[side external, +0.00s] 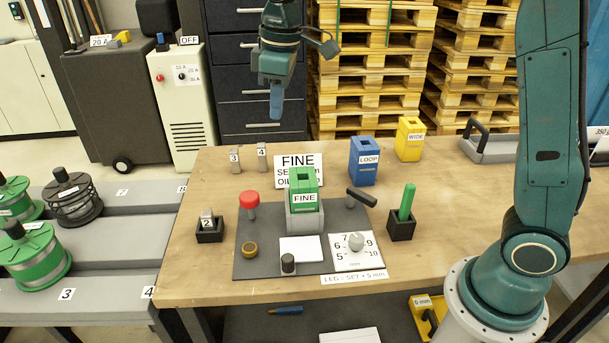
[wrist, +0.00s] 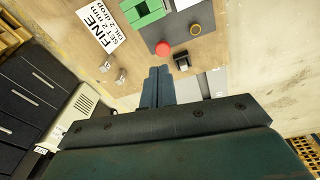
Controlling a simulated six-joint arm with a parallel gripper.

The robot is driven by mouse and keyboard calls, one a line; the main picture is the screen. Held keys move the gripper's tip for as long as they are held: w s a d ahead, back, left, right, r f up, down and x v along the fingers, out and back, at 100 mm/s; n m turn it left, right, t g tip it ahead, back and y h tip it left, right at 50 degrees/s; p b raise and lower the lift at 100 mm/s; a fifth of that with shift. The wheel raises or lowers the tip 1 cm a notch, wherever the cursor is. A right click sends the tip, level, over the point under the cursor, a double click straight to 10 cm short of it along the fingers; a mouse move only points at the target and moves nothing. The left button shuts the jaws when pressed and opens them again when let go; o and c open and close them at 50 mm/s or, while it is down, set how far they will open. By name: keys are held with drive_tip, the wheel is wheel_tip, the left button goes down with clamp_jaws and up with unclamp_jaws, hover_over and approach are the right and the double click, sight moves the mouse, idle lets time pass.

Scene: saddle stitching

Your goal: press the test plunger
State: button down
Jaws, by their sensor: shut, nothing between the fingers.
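My gripper (side external: 276,108) is shut and empty, hanging above and behind the back edge of the workbench. Its closed fingers also show in the wrist view (wrist: 158,82). A red round-headed plunger (side external: 249,202) stands upright on a short grey stem at the left of the dark mat (side external: 245,238). In the wrist view, the red head (wrist: 162,48) appears just beyond the fingertips, but my gripper is well apart from it. A short black knob (side external: 288,263) stands at the mat's front. No label shows which one is the test plunger.
A green FINE block (side external: 303,190) sits in a grey holder mid-mat. A dial (side external: 356,242), a black lever (side external: 361,197) and a brass ring (side external: 250,249) surround it. Blue LOOP (side external: 364,160) and yellow WIDE (side external: 409,139) blocks stand behind. A green stick (side external: 407,202) rises at right.

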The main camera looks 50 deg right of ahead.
drive_tip(key=n+g, duration=0.1)
drive_tip(key=n, duration=0.1)
hover_over(249, 196)
wheel_tip(249, 196, down, 7)
drive_tip(key=shift+w+r, duration=0.1)
drive_tip(key=shift+r, duration=0.1)
drive_tip(key=shift+f, duration=0.1)
wheel_tip(249, 196, down, 14)
drive_tip(key=shift+r, duration=0.1)
idle(0.8)
drive_tip(key=shift+f, duration=1.15)
drive_tip(key=shift+r, duration=0.1)
